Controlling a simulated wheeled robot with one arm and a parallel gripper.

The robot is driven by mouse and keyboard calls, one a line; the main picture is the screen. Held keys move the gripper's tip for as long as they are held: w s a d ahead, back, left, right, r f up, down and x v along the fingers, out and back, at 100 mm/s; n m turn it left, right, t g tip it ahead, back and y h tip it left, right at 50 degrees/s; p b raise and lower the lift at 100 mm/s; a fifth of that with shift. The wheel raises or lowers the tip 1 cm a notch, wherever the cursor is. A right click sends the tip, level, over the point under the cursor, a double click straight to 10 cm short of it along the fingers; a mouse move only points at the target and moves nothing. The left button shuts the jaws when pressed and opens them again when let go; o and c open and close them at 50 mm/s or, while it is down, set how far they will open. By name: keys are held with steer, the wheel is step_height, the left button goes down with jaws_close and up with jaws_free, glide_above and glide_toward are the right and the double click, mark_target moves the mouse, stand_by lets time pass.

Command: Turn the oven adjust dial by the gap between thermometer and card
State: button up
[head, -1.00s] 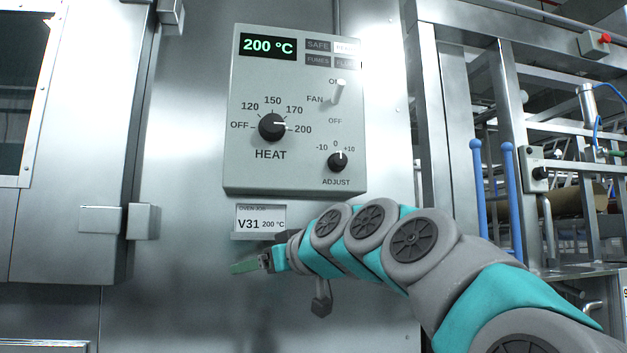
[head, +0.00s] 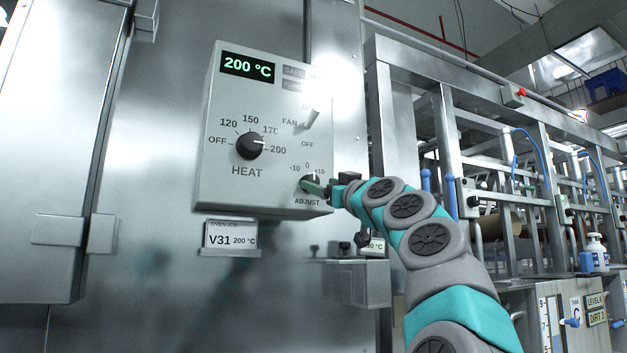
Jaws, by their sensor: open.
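The adjust dial (head: 309,181) is a small dark knob at the lower right of the grey control box (head: 228,195), marked -10, 0, +10. The heat dial (head: 250,146) points toward 200. The green display (head: 247,67) reads 200 °C. The job card (head: 231,235) below the box reads V31 200 °C. A small card (head: 374,246) behind my arm shows a partly covered number ending in °C; no thermometer is clearly seen.
The fan switch (head: 313,118) stands out above the adjust dial, under a bright glare that washes out the indicator labels. A small metal bracket box (head: 362,285) juts from the wall below my arm. Metal frames with blue handles (head: 427,181) stand at the right.

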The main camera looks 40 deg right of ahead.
mark_target(314, 181)
steer(key=shift+p+x, duration=0.75)
steer(key=shift+x, duration=1.4)
jaws_close()
